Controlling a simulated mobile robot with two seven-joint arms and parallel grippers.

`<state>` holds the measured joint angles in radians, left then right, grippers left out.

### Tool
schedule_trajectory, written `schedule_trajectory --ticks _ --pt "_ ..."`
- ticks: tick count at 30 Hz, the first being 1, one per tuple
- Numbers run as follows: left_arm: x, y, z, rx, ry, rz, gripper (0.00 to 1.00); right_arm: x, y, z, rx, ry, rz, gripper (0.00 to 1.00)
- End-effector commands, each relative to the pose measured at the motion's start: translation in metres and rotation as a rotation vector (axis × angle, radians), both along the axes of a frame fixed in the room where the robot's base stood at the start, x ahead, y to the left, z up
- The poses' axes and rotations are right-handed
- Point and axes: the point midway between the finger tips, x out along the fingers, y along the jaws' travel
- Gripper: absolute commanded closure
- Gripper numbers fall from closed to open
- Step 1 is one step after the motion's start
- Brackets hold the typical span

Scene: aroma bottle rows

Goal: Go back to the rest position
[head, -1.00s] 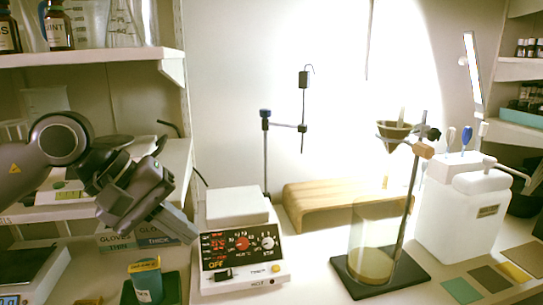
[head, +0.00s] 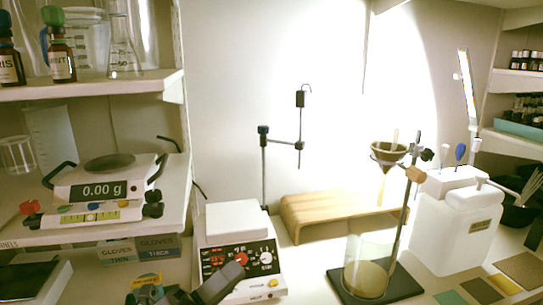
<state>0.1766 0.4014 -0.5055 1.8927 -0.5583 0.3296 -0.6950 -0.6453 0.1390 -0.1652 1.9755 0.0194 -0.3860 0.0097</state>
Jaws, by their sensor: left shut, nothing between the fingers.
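My left gripper (head: 228,275) is at the bottom edge, low and in front of the hotplate stirrer (head: 240,248). Its dark fingers are closed together with nothing between them, and they cover part of the stirrer's front panel. Most of the gripper body and the arm are cut off below the picture. My right gripper is not in view.
A teal and yellow container (head: 146,286) stands just left of my gripper. A ring stand holds a funnel (head: 388,155) over a glass beaker (head: 368,265). A scale (head: 100,185) sits on the left shelf (head: 170,208). A wooden riser (head: 320,215) stands behind.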

Motion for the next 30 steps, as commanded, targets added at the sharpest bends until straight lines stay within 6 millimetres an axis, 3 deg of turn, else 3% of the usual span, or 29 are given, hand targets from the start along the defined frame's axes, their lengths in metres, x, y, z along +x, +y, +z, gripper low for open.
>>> schedule_trajectory --ticks 4,8,12,18,21,24,30 --pt "0.002 0.033 -0.054 -0.257 0.421 0.096 1.00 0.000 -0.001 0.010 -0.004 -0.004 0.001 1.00" --pt "-0.011 0.062 -0.113 -0.486 0.768 0.198 1.00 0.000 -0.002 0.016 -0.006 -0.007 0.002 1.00" --pt "-0.046 0.093 -0.182 -0.743 1.122 0.331 1.00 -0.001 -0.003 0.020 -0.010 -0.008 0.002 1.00" --pt "-0.116 0.122 -0.257 -1.060 1.497 0.529 1.00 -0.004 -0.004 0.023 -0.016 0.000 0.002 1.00" --pt "-0.143 0.129 -0.278 -1.158 1.598 0.598 1.00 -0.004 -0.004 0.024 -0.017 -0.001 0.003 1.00" --pt "-0.157 0.133 -0.288 -1.211 1.648 0.636 1.00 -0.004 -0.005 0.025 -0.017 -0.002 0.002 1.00" --pt "-0.160 0.134 -0.291 -1.227 1.662 0.645 1.00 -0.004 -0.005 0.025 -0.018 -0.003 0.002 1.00"
